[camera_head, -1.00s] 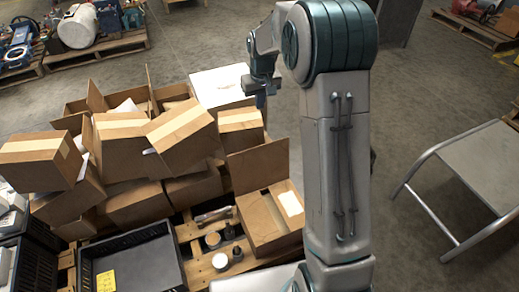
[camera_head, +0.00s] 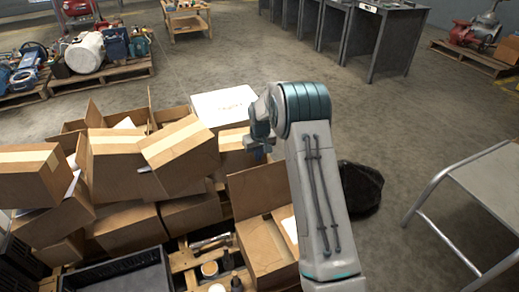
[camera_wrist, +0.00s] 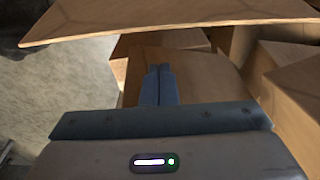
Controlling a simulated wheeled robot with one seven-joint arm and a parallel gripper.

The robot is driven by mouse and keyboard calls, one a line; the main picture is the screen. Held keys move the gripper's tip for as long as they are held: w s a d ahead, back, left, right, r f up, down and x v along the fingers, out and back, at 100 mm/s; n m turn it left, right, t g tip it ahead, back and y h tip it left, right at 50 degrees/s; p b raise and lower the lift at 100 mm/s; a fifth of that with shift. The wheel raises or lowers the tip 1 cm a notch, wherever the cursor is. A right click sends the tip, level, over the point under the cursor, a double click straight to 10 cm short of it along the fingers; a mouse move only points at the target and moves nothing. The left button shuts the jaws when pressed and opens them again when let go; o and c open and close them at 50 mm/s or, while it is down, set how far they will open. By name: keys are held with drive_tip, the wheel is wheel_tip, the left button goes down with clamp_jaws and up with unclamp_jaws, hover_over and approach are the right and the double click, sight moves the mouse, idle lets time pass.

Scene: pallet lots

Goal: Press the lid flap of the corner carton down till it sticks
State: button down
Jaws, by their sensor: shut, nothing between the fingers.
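The corner carton (camera_head: 262,250) stands at the pallet's near right corner in the head view. Its lid flap (camera_head: 256,190) stands raised, tilted up from the far side. A white label on its top is partly hidden by my arm. My gripper (camera_head: 259,154) is just above and behind the flap's upper edge; whether it touches cannot be told. In the wrist view, my gripper (camera_wrist: 159,72) is shut and empty, its fingers pointing at brown cardboard. A broad cardboard panel (camera_wrist: 170,18), seemingly the flap, crosses the top of that view, apart from the fingertips in the picture.
A black crate (camera_head: 120,275) and small bottles lie near. A black bag (camera_head: 362,188) and a metal stand (camera_head: 490,180) are on the right. Floor beyond is open.

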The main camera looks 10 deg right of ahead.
drive_tip(key=shift+s+d+r+b, duration=0.1)
drive_tip(key=shift+s+r+b, duration=0.1)
drive_tip(key=shift+s, duration=0.45)
drive_tip(key=shift+s+d+r+b, duration=0.15)
drive_tip(key=shift+s+r, duration=0.1)
drive_tip(key=shift+s, duration=0.35)
drive_tip(key=shift+s+d+r+b, duration=0.1)
drive_tip(key=shift+s+r+b, duration=0.1)
drive_tip(key=shift+s, duration=0.45)
